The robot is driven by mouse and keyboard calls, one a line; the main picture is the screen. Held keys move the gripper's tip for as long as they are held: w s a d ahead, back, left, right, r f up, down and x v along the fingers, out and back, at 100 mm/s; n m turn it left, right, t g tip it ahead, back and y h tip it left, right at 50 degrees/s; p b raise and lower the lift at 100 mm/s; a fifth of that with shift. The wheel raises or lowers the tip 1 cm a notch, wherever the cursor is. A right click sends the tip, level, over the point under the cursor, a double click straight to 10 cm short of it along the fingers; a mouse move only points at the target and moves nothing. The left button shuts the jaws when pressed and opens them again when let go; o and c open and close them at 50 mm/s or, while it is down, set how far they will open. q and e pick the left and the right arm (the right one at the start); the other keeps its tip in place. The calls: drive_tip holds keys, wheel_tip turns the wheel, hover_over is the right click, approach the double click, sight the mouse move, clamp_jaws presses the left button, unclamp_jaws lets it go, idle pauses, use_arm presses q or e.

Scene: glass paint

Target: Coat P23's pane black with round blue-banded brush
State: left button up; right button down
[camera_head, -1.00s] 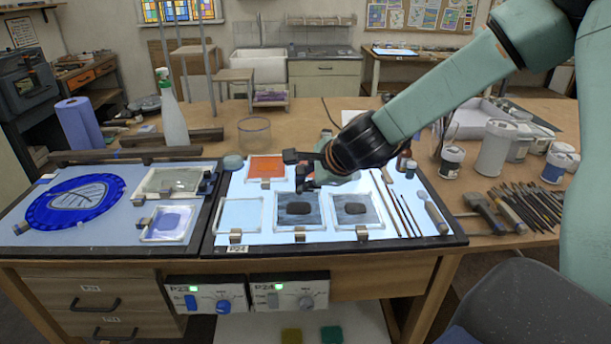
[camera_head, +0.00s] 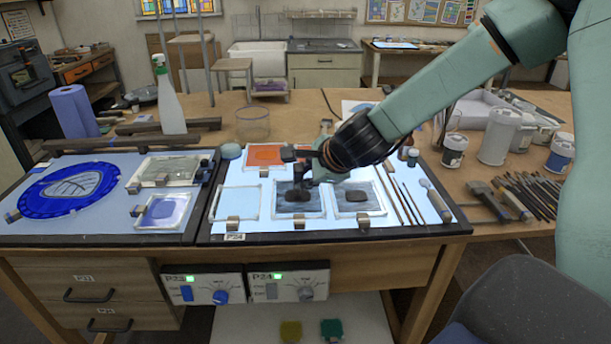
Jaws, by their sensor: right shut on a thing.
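The P23 light table is the left panel (camera_head: 100,227). It carries a blue round glass piece with a leaf (camera_head: 72,190), a greyish pane (camera_head: 182,170) and a pane with a blue patch (camera_head: 162,211). My right gripper (camera_head: 302,188) is over the middle front pane (camera_head: 312,207) of the P24 table, close to its dark patch. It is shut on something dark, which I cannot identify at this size. I cannot make out a blue-banded round brush in it. My left gripper is not in view.
The P24 table also holds an orange pane (camera_head: 264,155), a clear pane (camera_head: 237,203), a dark-patched pane (camera_head: 357,199) and thin brushes (camera_head: 405,200). A spray bottle (camera_head: 170,100), glass bowl (camera_head: 252,124), paint jars (camera_head: 454,150) and a tool pile (camera_head: 530,195) stand around.

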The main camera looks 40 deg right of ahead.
drive_tip(key=shift+s, duration=0.2)
drive_tip(key=shift+w+f, duration=0.2)
drive_tip(key=shift+s, duration=0.15)
idle(0.4)
drive_tip(key=shift+r+p, duration=0.85)
drive_tip(key=shift+r, duration=0.2)
wheel_tip(320, 180, up, 4)
drive_tip(key=p, duration=0.4)
